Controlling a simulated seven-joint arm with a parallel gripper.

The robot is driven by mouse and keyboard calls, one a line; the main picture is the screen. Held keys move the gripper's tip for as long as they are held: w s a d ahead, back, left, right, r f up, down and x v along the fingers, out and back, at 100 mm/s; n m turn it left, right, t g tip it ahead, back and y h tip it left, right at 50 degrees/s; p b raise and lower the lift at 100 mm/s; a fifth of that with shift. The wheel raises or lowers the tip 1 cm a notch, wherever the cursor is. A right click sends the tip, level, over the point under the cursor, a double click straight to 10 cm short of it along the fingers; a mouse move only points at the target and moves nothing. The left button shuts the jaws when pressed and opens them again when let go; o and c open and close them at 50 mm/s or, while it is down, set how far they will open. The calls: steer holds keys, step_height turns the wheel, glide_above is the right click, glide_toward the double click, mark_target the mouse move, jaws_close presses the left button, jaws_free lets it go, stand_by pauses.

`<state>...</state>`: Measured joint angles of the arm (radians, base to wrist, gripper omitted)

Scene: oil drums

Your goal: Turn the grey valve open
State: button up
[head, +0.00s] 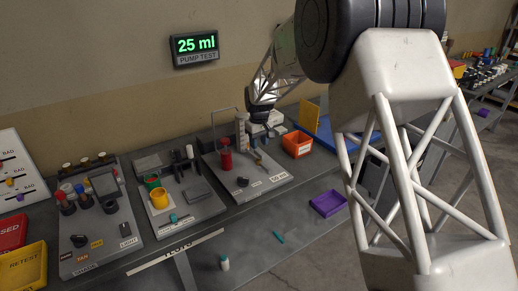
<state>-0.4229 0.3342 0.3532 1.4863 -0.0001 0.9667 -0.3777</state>
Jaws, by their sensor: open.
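My gripper (262,118) hangs over the back of the pump board (275,183), on the bench right of centre. It is open and partly hidden by its own dark body. The board carries a red cylinder (226,160), a clear graduated tube (242,130) and a small brownish handle (258,160). A small dark grey knob (243,182) sits near the board's front left and may be the grey valve; its setting is too small to read. My gripper is above and behind this knob, apart from it. The wall display (195,48) reads 25 ml, PUMP TEST.
A middle board (193,216) holds green and yellow cups, and a left board (98,240) holds switches. An orange bin (297,143) stands right of the pump board. A purple tray (328,203) lies lower down. Yellow and red trays are at far left.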

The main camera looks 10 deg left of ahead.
mark_target(259, 152)
steer(key=shift+r, duration=1.75)
steer(key=shift+s+d+r, duration=0.15)
steer(key=shift+d+r, duration=0.15)
steer(key=shift+r, duration=0.05)
steer(key=s+d+r+m, duration=0.2)
steer(key=s+d+r, duration=0.3)
steer(key=s+d, duration=0.3)
steer(key=s+d+r+m+t, duration=0.1)
steer(key=s+d+r, duration=0.4)
steer(key=s+d, duration=0.35)
steer(key=s+d+r+m, duration=0.2)
steer(key=s+d+r, duration=0.3)
steer(key=s+d, duration=0.25)
steer(key=s+d+f+m, duration=0.1)
steer(key=s+d, duration=0.3)
steer(key=s, duration=0.5)
steer(key=s+d+f+m+t, duration=0.1)
steer(key=s+d, duration=0.3)
steer(key=s, duration=0.6)
steer(key=s+d+f+m, duration=0.1)
steer(key=s+d+m, duration=0.1)
steer(key=s+d, duration=0.3)
steer(key=s, duration=0.4)
steer(key=shift+s+f+t, duration=0.25)
steer(key=shift+s+t, duration=0.05)
steer(key=shift+s, duration=0.05)
